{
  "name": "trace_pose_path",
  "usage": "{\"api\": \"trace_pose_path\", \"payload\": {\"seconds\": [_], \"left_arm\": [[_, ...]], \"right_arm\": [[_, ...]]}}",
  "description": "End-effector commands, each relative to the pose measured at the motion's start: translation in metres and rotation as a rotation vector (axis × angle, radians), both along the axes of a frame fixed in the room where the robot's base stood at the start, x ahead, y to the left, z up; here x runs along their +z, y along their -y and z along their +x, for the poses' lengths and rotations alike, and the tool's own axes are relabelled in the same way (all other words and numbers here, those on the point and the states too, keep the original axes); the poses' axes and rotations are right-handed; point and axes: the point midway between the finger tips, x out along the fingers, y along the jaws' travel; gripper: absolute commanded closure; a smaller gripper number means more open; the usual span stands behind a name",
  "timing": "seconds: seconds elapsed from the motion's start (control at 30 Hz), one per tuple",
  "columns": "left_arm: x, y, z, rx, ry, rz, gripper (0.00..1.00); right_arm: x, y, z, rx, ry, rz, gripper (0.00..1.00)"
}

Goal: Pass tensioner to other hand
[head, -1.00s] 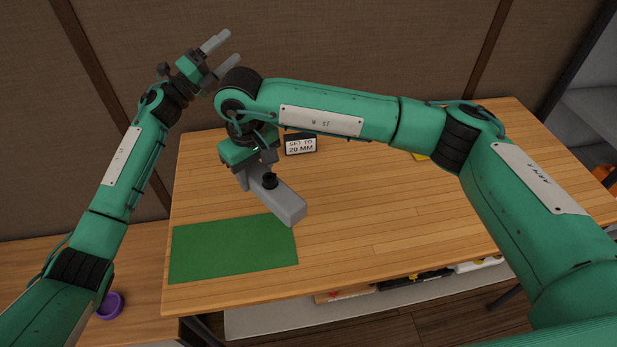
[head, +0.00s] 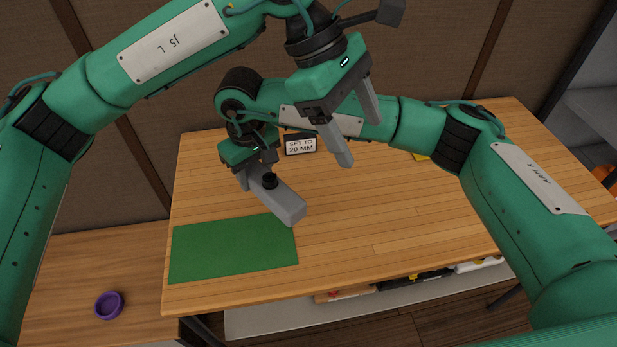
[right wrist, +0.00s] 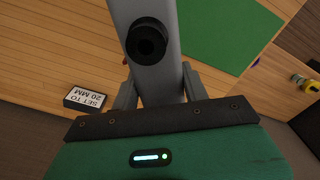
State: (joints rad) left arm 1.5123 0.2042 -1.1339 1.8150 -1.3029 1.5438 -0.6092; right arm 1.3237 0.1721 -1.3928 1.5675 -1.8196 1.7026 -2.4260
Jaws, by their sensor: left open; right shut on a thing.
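The tensioner (head: 284,203) is a grey bar-shaped tool with a black knob. My right gripper (head: 252,170) is shut on one end of it and holds it above the table, near the green mat. In the right wrist view the tensioner (right wrist: 176,70) runs away from between my right gripper's fingers (right wrist: 158,90), its knob facing the camera. My left gripper (head: 360,132) is open and empty. In the head view it shows above and to the right of the tensioner, in front of my right forearm, apart from the tensioner.
The wooden table (head: 400,215) has a green mat (head: 230,255) at front left and a sign (head: 300,145) reading "SET TO 20 MM" at the back. A purple ring (head: 109,305) lies on the lower surface at left. The table's middle and right are mostly clear.

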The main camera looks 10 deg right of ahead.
Motion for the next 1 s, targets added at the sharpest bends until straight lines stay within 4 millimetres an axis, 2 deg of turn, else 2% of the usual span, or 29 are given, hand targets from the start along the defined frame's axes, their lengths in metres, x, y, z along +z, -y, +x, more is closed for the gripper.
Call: {"api": "trace_pose_path", "payload": {"seconds": [0.03,0.1,0.2,0.4,0.67,0.77,1.0], "left_arm": [[-0.017,-0.006,-0.009,-0.05,0.1,0.11,0.29],[-0.041,-0.016,-0.012,-0.096,0.212,0.243,0.29],[-0.067,-0.03,-0.011,-0.142,0.345,0.399,0.29],[-0.094,-0.054,-0.005,-0.2,0.528,0.605,0.29],[-0.109,-0.065,0.0,-0.218,0.589,0.675,0.29],[-0.122,-0.068,0.004,-0.217,0.587,0.675,0.29],[-0.164,-0.078,0.018,-0.216,0.584,0.673,0.29]], "right_arm": [[0.0,0.0,0.0,0.0,0.0,0.0,0.75],[0.0,0.0,0.0,0.0,0.0,0.0,0.75],[0.0,0.0,0.0,0.0,0.0,0.0,0.75],[0.0,0.0,0.0,0.0,0.0,0.0,0.75],[0.0,0.0,0.0,0.0,0.0,0.0,0.75],[0.0,0.0,0.0,0.0,0.0,0.0,0.75],[0.0,0.0,0.0,0.0,0.0,0.0,0.75]]}}
